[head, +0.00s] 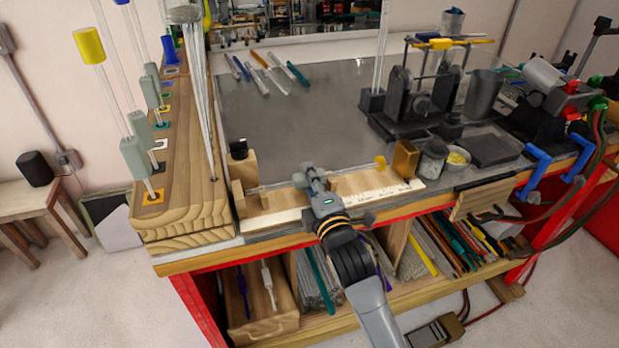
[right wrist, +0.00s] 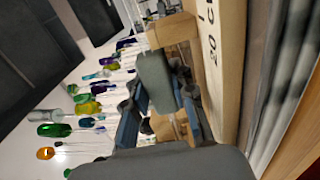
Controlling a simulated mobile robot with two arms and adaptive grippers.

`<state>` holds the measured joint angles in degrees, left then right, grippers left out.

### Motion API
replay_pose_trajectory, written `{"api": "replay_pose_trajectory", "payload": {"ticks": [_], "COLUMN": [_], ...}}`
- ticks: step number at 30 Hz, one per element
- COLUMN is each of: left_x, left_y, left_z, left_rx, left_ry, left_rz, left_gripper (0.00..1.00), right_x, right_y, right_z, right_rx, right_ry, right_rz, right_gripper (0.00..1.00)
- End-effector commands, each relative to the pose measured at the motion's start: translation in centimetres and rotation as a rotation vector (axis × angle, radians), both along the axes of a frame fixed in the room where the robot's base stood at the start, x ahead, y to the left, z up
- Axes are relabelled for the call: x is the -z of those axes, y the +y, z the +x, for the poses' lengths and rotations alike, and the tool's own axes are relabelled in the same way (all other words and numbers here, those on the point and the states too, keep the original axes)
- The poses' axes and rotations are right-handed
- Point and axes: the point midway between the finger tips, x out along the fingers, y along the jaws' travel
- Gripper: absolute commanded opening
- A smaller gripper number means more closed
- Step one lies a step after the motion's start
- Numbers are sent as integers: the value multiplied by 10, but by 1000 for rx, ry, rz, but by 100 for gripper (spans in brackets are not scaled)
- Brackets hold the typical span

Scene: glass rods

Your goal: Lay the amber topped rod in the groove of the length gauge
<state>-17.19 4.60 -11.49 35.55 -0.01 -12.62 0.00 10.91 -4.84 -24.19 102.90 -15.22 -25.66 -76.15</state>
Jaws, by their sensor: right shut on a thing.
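The length gauge (head: 395,190) is a pale wooden strip with printed marks along the bench's front edge; part of it with numerals shows in the right wrist view (right wrist: 228,80). My right gripper (head: 312,178) is over the gauge and shut on the amber topped rod's grey-green sleeve, which shows between the fingers in the right wrist view (right wrist: 158,80). The amber top (head: 380,162) is at the right, near the gauge's wooden end block. The rod lies roughly level along the gauge. My gripper hides its middle, and I cannot tell whether it rests in the groove. My left gripper is not in view.
A wooden rack (head: 180,210) at the left holds upright rods with coloured tops, one yellow (head: 88,45). A small jar (head: 433,160) and a dish of yellow material (head: 457,160) stand right of the gauge. The grey bench top (head: 300,130) behind it is mostly clear.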

Motion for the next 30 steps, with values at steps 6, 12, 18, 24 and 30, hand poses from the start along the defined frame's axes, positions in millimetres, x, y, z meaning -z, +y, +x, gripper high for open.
{"api": "replay_pose_trajectory", "payload": {"ticks": [6, 12, 18, 24, 30], "left_x": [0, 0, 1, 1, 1], "left_y": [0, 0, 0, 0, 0], "left_z": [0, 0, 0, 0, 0], "left_rx": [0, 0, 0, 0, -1], "left_ry": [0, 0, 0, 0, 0], "left_rz": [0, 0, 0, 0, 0], "left_gripper": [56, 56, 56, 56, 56], "right_x": [0, 3, 6, 8, 12], "right_y": [0, 0, 0, 0, 0], "right_z": [0, 0, 0, 0, -1], "right_rx": [0, 0, 0, 0, 0], "right_ry": [-1, -1, -2, 4, 11], "right_rz": [-1, -1, 0, -1, -4], "right_gripper": [0, 0, 29, 51, 51]}}
